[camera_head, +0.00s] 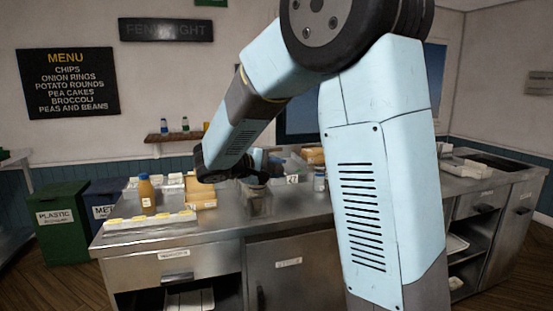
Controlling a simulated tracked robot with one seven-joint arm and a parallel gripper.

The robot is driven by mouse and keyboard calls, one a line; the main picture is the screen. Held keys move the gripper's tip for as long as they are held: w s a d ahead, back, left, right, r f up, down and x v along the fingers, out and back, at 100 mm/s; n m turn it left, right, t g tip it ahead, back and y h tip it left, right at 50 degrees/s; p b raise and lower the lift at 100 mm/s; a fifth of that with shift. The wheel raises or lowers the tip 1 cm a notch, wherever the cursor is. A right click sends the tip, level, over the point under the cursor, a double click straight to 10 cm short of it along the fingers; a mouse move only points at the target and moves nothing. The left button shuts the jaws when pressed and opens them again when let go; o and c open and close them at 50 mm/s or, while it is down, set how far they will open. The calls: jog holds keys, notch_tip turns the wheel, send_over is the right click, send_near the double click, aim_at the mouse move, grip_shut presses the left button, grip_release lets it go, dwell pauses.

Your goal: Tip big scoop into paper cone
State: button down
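My gripper (262,174) is at the end of my light blue arm, low over the steel counter (225,231). It is small and dark here, and I cannot tell whether it is open or shut. A greyish, metal-looking vessel (258,200) shows just below it. I cannot tell whether this is the big scoop, or whether my gripper touches it. I cannot make out a paper cone for sure; my arm hides part of the counter.
A yellow-brown bottle (146,193), a white tray with yellow pieces (152,226) and a tan box (200,191) stand on the counter's left. A small labelled container (292,179) and a white-and-blue jar (320,179) stand right of my gripper.

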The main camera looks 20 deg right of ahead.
jog(key=shift+s+r+m+t, duration=0.3)
jog(key=shift+s+m+t, duration=0.1)
jog(key=shift+s+m, duration=0.25)
dwell(0.6)
